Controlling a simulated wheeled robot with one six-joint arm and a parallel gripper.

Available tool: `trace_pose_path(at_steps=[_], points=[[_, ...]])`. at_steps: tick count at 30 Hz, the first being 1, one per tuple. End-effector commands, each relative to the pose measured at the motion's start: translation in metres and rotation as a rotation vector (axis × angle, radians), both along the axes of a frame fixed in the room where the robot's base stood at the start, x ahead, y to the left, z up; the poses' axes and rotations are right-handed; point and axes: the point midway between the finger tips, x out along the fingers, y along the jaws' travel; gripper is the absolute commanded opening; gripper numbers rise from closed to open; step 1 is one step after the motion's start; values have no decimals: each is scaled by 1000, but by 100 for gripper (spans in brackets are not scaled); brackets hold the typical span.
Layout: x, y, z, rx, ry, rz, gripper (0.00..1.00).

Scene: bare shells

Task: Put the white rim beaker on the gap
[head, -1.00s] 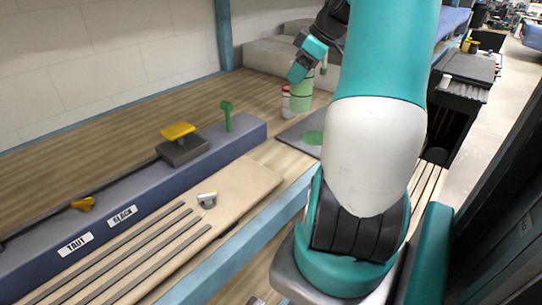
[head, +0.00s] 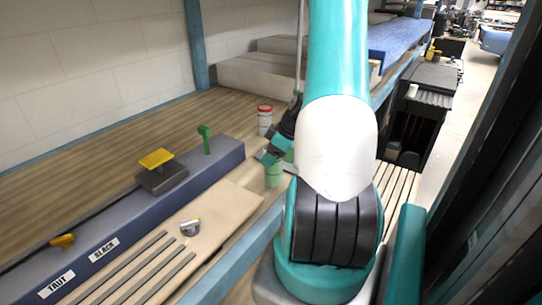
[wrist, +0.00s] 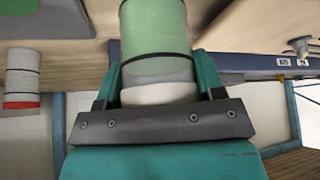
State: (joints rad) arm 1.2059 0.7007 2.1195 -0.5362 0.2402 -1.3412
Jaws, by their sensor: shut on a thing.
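My gripper (head: 272,155) is shut on a green beaker (head: 274,176), held upright over the bench beside the beige board. In the wrist view the beaker (wrist: 158,38) sits between both fingers (wrist: 157,80), with its pale white rim nearest the palm. A second beaker (head: 265,120), white with a red rim, stands on the bench behind the gripper; it also shows at the left of the wrist view (wrist: 22,75). A dark mat (wrist: 62,22) with a green patch (wrist: 18,6) shows at the wrist view's upper left. I cannot make out which place is the gap.
A slotted beige board (head: 222,215) bears a small metal knob (head: 190,228). Pale blocks (head: 250,75) stand at the back.

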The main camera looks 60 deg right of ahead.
Motion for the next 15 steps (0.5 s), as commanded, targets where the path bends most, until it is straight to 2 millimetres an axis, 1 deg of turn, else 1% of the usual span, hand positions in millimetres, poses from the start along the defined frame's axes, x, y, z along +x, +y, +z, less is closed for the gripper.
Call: trace_pose_path(at_steps=[1, 4, 14, 15], points=[[0, 1, -6, 4, 1, 0, 20], [0, 0, -15, 1, 0, 0, 20], [0, 0, -19, 0, 0, 1, 20], [0, 0, -19, 0, 0, 1, 64]])
